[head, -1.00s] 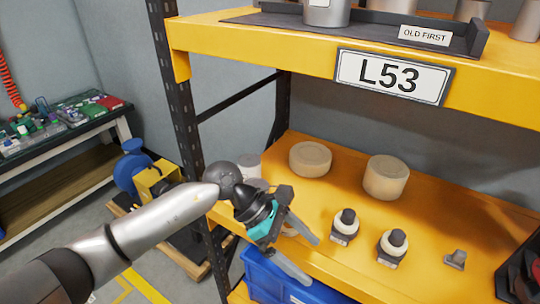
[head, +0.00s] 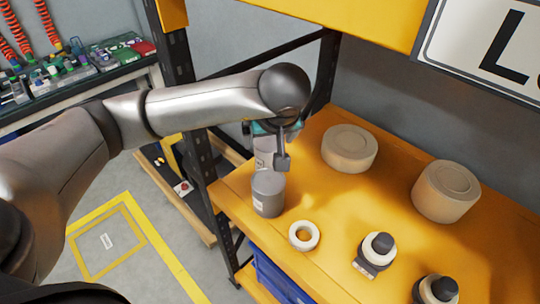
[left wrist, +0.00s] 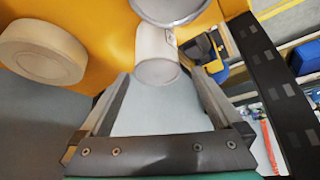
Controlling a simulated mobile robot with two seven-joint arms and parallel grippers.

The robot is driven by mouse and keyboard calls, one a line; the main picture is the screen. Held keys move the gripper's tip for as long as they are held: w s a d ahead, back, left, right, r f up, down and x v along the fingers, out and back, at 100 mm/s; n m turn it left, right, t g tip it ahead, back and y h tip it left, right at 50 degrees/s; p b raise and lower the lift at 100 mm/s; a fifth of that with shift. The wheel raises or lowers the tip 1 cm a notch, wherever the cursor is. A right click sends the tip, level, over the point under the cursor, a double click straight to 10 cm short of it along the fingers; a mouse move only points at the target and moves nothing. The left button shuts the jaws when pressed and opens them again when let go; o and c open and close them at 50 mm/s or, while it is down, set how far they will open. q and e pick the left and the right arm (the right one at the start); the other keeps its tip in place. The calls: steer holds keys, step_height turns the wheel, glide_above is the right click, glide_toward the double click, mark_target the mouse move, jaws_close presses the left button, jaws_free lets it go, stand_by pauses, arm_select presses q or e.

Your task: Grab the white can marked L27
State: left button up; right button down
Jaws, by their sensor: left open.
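A white can (head: 264,152) stands near the left end of the yellow shelf, mostly hidden behind my left gripper and a grey can (head: 268,195). No L27 mark is legible on it. My left gripper (head: 277,148) is at the white can, with one finger showing on its right side. In the left wrist view the gripper (left wrist: 160,76) is open. The white can (left wrist: 155,55) lies between and just beyond the fingertips, and I cannot tell whether they touch it. The grey can (left wrist: 172,8) is close behind it. My right gripper is not in view.
Two beige round containers (head: 350,148) (head: 446,190) stand along the back of the shelf (head: 335,215). A white ring (head: 304,236) and two black-and-white parts (head: 377,250) (head: 436,290) lie in front. A dark upright post (head: 205,165) stands at the left. A blue bin (head: 278,280) is below.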

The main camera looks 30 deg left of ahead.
mark_target(268, 144)
arm_select(q)
steer(key=shift+x, duration=1.15)
steer(key=shift+b+x, duration=0.4)
steer(key=shift+x, duration=0.55)
steer(key=shift+w+f, duration=0.2)
steer(key=shift+f, duration=0.1)
steer(key=b+x, duration=0.1)
steer(key=x, duration=0.2)
steer(key=shift+d+f, duration=0.1)
steer(key=shift+f, duration=0.2)
steer(key=shift+w+a+f+b, duration=0.25)
steer(key=shift+w+f+b, duration=0.15)
steer(key=shift+f, duration=0.15)
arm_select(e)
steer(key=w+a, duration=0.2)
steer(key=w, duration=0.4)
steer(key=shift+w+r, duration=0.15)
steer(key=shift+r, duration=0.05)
arm_select(q)
steer(key=c, duration=1.4)
steer(key=shift+c, duration=0.4)
